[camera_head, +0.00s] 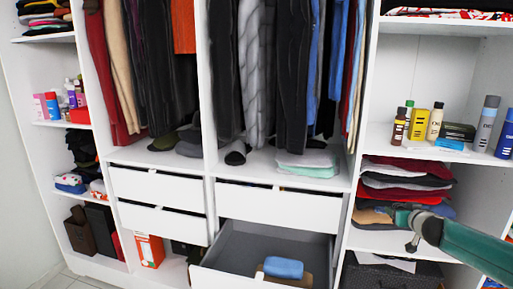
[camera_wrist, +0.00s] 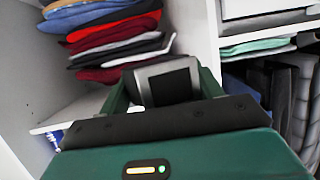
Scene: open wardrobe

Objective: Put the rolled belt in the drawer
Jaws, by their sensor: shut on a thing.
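My gripper (camera_head: 401,216) is at the right, in front of the folded clothes on the right shelf. In the wrist view my gripper (camera_wrist: 165,88) has its green fingers shut on a dark, grey-edged block, which I take to be the rolled belt (camera_wrist: 170,82). Its rolled shape is hard to make out. In the head view the belt cannot be told apart from the gripper and the clothes. The open drawer (camera_head: 215,279) is low in the middle, left of my gripper. It has a grey inside and holds a blue thing and a brown thing.
Folded clothes (camera_head: 405,178) are stacked on the right shelf; the pile also shows in the wrist view (camera_wrist: 115,40). Bottles (camera_head: 435,122) stand above. A white upright (camera_head: 358,190) stands between this shelf and the drawer column. The drawer's left part is bare.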

